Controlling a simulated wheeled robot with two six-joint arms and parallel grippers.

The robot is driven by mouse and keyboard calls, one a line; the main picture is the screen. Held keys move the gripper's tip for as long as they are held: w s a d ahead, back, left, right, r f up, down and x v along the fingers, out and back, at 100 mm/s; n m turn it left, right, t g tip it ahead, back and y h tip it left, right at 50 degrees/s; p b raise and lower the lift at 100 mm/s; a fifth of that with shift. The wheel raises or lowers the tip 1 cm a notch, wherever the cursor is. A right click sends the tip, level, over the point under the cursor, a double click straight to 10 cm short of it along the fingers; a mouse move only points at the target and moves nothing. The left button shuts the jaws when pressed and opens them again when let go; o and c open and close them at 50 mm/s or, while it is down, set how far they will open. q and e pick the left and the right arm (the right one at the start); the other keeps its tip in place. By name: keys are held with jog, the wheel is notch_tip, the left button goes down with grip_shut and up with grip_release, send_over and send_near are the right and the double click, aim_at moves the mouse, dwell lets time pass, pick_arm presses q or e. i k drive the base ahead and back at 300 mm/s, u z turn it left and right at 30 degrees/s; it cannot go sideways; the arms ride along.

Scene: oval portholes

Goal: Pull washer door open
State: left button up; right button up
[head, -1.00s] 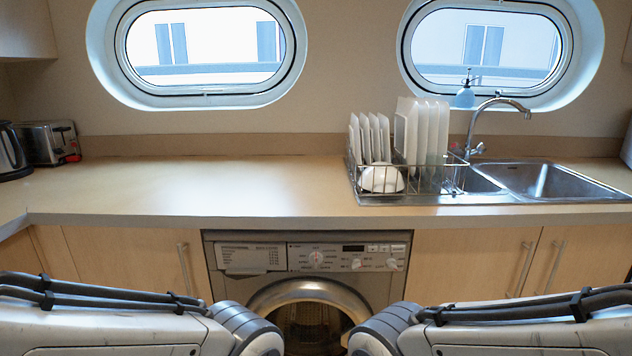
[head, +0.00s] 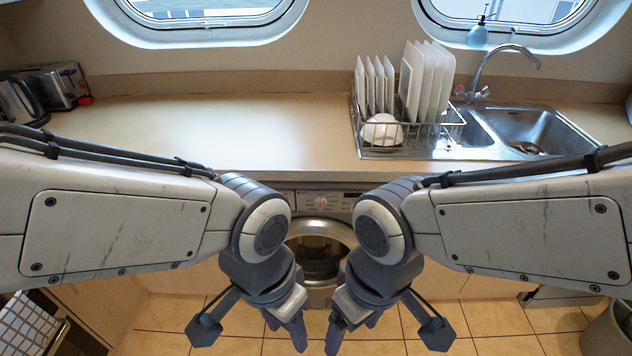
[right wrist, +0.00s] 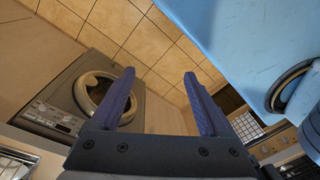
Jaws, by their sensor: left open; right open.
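The washer (head: 328,203) is a grey front-loader under the counter, partly hidden behind my arms in the head view. Its round door (head: 318,250) appears shut, with a silver ring around dark glass. In the right wrist view the washer door (right wrist: 97,92) shows at the left, beyond the fingers. My left gripper (head: 287,330) is open and empty, in front of and below the door in the head view. My right gripper (head: 345,330) is open and empty beside it; its purple fingers (right wrist: 163,100) stand apart in the right wrist view. Neither gripper touches the door.
The counter (head: 220,130) runs above the washer. A dish rack (head: 445,128) with plates and a sink (head: 545,130) are at right, a toaster (head: 62,85) and kettle (head: 20,98) at left. The tiled floor (head: 400,335) is open. A bin (head: 608,325) stands at lower right.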

aim_at(334, 229)
jog(key=u, duration=0.45)
jog(key=k, duration=1.05)
jog(key=z, duration=0.6)
jog(key=i, duration=1.35)
jog(key=u, duration=0.75)
jog(key=i, duration=0.5)
jog(key=u, duration=0.45)
